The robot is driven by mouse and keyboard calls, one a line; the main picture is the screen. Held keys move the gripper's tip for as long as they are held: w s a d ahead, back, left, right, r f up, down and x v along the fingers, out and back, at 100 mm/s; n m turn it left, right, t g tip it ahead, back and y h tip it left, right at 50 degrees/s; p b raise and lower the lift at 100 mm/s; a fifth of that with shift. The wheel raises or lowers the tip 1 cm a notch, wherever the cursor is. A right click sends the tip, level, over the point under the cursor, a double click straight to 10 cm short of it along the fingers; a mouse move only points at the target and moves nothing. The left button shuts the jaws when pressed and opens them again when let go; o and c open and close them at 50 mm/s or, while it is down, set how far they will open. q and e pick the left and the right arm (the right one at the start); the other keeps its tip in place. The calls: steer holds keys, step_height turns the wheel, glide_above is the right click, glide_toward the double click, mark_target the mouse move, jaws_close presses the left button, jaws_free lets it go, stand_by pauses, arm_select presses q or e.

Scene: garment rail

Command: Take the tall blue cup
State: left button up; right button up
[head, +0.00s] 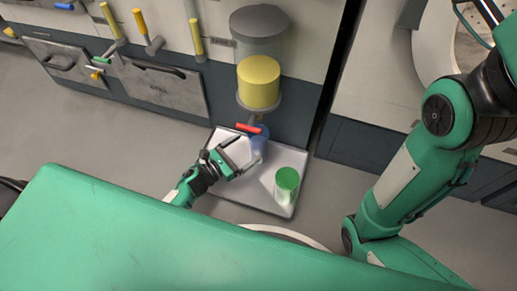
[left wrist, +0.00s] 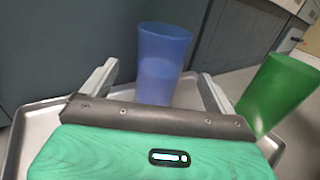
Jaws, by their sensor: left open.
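The tall blue cup (head: 260,146) stands upright on a light grey tray (head: 243,204), near its back edge. In the head view it is partly hidden by my left gripper (head: 246,151). The left wrist view shows the blue cup (left wrist: 163,58) between the two open fingers of my left gripper (left wrist: 158,75), with a gap visible on each side. Its lower part is hidden behind the gripper body. A green cup (head: 287,181) stands to the right on the same tray; it also shows in the left wrist view (left wrist: 279,91). My right gripper is out of view.
A red bar (head: 248,128) is just above and behind the blue cup. Yellow-handled tools (head: 196,38) hang farther left. Bare tray lies in front of the cups.

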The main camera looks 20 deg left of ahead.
mark_target(266, 136)
arm_select(q)
steer(key=shift+x, duration=0.85)
steer(key=b+x, duration=0.2)
steer(key=x, duration=0.1)
steer(key=b+x, duration=0.1)
steer(key=shift+w+d+f, duration=0.1)
steer(key=shift+w+f, duration=0.1)
steer(key=shift+f, duration=0.2)
steer(key=shift+w+d, duration=0.25)
steer(key=shift+w, duration=0.1)
steer(key=shift+r, duration=0.1)
steer(key=c, duration=1.3)
steer(key=shift+r, duration=0.1)
steer(key=shift+c, duration=0.7)
